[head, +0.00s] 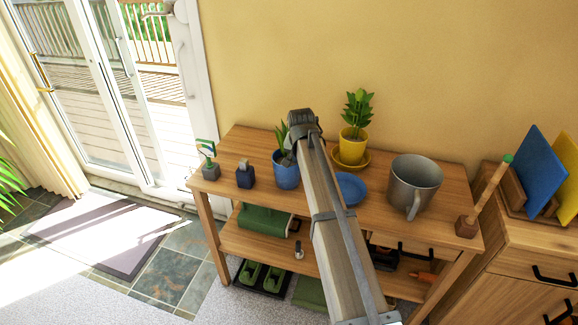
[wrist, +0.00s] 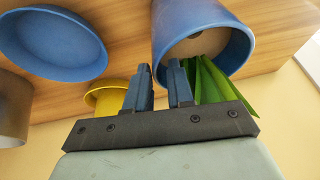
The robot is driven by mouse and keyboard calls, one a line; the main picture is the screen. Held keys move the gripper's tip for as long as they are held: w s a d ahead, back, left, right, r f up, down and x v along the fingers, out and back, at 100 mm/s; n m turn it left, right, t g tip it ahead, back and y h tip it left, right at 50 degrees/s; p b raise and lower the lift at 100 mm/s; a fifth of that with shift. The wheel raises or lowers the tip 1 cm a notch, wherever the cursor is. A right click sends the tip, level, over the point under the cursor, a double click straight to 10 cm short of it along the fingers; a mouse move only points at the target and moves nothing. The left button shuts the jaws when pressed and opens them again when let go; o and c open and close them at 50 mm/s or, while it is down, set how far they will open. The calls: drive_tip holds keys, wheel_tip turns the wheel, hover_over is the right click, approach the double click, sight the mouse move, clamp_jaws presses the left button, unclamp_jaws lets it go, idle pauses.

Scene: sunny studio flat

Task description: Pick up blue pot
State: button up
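The blue pot (head: 286,176), with a green leafy plant in it, stands upright on the wooden workbench, left of my arm in the head view. In the wrist view the blue pot (wrist: 205,25) is at the top, its soil and leaves facing the camera. My gripper (wrist: 159,72) shows two dark fingers with a gap between them, at the left part of the pot's rim. Whether they touch the rim I cannot tell. In the head view my gripper's fingers are hidden by the wrist. A blue saucer (head: 350,188) is empty; it also shows in the wrist view (wrist: 50,45).
A yellow pot (head: 354,147) with a plant stands on a yellow saucer behind. A grey metal mug (head: 418,183) is right of the blue saucer.

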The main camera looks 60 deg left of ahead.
drive_tip(key=shift+w+a+f, duration=0.15)
drive_tip(key=shift+a+f, duration=0.1)
drive_tip(key=shift+f, duration=0.4)
clamp_jaws()
drive_tip(key=shift+r, duration=0.1)
idle(0.8)
